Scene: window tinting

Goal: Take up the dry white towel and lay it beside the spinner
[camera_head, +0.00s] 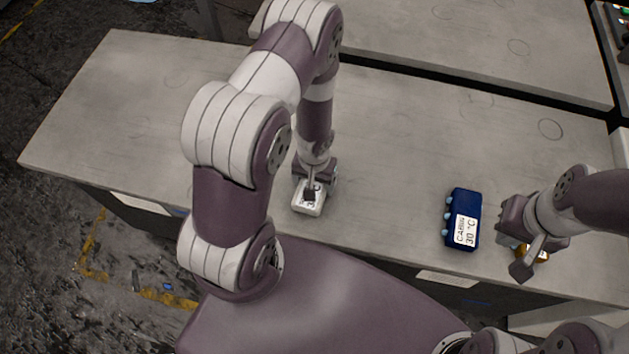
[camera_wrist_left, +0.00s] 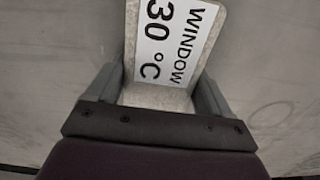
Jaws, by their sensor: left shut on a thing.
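A pale, block-shaped thing with a white label reading "WINDOW 30 °C" (camera_head: 307,209) is at the front middle of the grey table; it fits the white towel best, but I cannot tell its material. My left gripper (camera_head: 312,190) points down over it and is shut on it. In the left wrist view the labelled thing (camera_wrist_left: 172,42) sits between the two grey fingers. I cannot tell if it touches the table. My right gripper (camera_head: 526,258) is over the front right; its opening is unclear. I cannot make out a spinner.
A dark blue block labelled "CABIN 30 °C" (camera_head: 462,220), with pale blue knobs on its left side, stands on the table (camera_head: 130,95) left of my right gripper. A small orange thing (camera_head: 543,254) is partly hidden by that gripper. The table's left part is bare.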

